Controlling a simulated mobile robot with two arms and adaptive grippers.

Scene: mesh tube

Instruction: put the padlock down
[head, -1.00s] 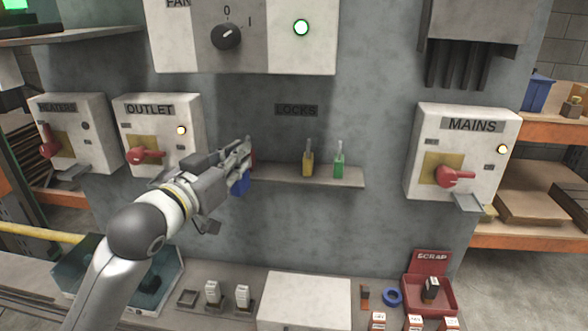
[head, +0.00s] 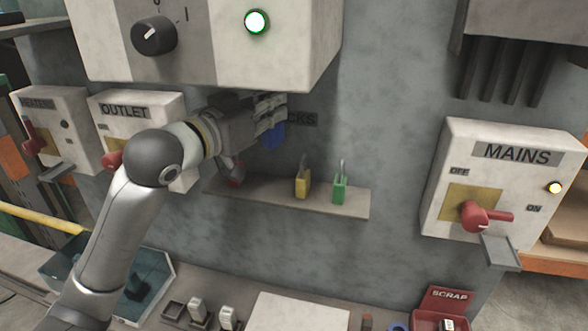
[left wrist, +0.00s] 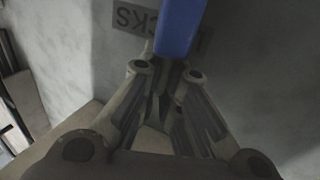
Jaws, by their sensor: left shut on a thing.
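A blue padlock (head: 272,135) is held in my left gripper (head: 268,112), in front of the grey wall by the LOCKS label (head: 303,119) and above the locks shelf. The left wrist view shows the blue padlock (left wrist: 180,25) between the fingertips of my left gripper (left wrist: 172,65), which is shut on it. The locks shelf (head: 265,197) carries a yellow padlock (head: 302,184) and a green padlock (head: 340,188), both upright. My right gripper is not in view.
The FAN panel box (head: 290,55) juts out just above my left gripper. The OUTLET box (head: 140,110) is to the left and the MAINS box (head: 510,190) to the right. The shelf's right end is bare.

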